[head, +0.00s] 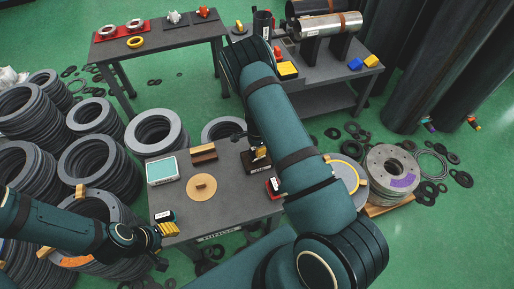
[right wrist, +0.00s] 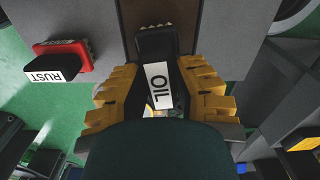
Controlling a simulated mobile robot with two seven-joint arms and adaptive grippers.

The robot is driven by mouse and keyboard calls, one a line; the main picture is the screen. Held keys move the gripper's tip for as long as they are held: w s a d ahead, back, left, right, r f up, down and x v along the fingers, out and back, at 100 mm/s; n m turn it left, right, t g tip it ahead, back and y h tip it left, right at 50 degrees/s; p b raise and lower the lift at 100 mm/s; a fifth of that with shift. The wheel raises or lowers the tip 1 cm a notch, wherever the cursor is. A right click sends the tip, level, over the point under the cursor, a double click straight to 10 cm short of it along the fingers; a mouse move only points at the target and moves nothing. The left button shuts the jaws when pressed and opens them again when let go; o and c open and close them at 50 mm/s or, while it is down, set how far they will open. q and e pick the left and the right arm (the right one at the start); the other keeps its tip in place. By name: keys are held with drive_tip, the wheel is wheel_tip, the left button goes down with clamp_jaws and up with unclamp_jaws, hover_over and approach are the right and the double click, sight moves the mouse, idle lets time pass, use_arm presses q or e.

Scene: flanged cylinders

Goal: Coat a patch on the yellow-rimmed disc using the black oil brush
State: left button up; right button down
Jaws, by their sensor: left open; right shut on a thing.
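The black oil brush (right wrist: 157,85), with a white OIL label, sits between the yellow fingers of my right gripper (right wrist: 158,100) in the right wrist view. My right gripper (head: 261,153) is shut on it, low over the small table, by a dark brown block or tray (head: 257,166). I cannot tell whether the brush touches it. The yellow-rimmed disc (head: 358,184) lies right of the small table, partly hidden by my right arm. My left gripper (head: 169,229) is open at the table's front left, close to a black, white-labelled object (head: 163,216).
A red-based RUST brush (right wrist: 62,62) lies beside my right gripper. The small table (head: 232,203) also holds a teal-topped box (head: 162,170), a brown block (head: 203,153) and a tan disc (head: 201,187). A grey disc stack (head: 391,172) stands right. Stacked rings crowd the left.

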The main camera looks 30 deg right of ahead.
drive_tip(key=shift+f+b, duration=0.5)
drive_tip(key=shift+f, duration=0.1)
idle(1.6)
drive_tip(key=shift+r, duration=0.15)
drive_tip(key=shift+r+p, duration=2.4)
drive_tip(key=shift+r, duration=1)
